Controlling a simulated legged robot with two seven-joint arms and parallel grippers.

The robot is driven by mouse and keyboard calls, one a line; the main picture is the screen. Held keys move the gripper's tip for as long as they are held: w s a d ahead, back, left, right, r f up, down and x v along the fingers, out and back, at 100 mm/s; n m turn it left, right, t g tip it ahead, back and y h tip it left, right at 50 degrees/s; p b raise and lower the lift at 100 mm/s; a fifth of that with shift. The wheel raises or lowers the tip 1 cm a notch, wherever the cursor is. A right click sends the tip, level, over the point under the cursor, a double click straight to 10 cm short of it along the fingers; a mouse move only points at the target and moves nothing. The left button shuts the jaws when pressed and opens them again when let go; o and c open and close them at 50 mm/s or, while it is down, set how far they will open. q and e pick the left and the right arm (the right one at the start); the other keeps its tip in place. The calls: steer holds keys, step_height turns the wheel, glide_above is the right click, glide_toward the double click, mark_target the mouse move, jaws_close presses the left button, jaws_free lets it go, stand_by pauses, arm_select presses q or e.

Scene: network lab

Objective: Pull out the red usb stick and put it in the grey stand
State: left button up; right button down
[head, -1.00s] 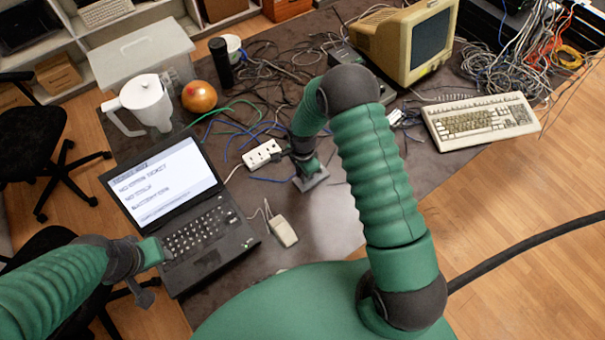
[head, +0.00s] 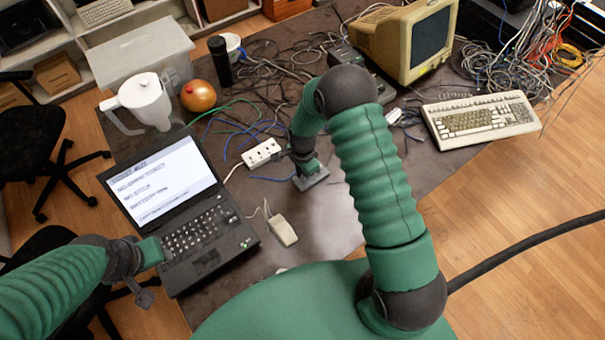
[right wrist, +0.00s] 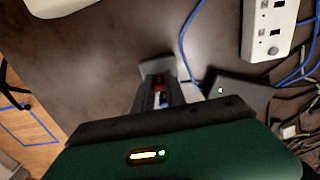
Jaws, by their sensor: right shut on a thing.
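My right gripper (head: 310,174) reaches down to the table in the middle of the head view. In the right wrist view its fingers (right wrist: 160,88) are shut on the red usb stick (right wrist: 160,84), of which only a small part shows between them. The grey stand (right wrist: 153,67) is right at the fingertips; it also shows under the gripper in the head view (head: 318,180). I cannot tell how deep the stick sits in the stand. My left gripper (head: 152,252) is at the left edge of the laptop (head: 208,252); its fingers do not show clearly.
A white power strip (head: 262,153) and loose blue cables lie just left of the right gripper. A pale mouse (head: 282,230) lies in front. A keyboard (head: 480,120) and old monitor (head: 415,42) stand to the right. The brown table is bare right of the gripper.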

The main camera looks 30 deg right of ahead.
steer(key=shift+f, duration=0.25)
stand_by(0.5)
steer(key=c, duration=1.3)
jaws_free()
step_height(320, 180, up, 17)
steer(key=shift+f+b, duration=0.1)
steer(key=shift+b, duration=0.5)
steer(key=s+a+r+n+t, duration=0.1)
steer(key=s+n, duration=0.3)
steer(key=n, duration=0.1)
steer(key=s+a+r+n, duration=0.1)
steer(key=s+n, duration=0.4)
steer(key=n, duration=0.1)
steer(key=s+a+r+n+t, duration=0.1)
steer(key=s+a+n, duration=0.1)
steer(key=s+n, duration=0.3)
steer(key=shift+a+r+t, duration=0.1)
steer(key=shift+r+t, duration=0.2)
steer(key=shift+r, duration=0.1)
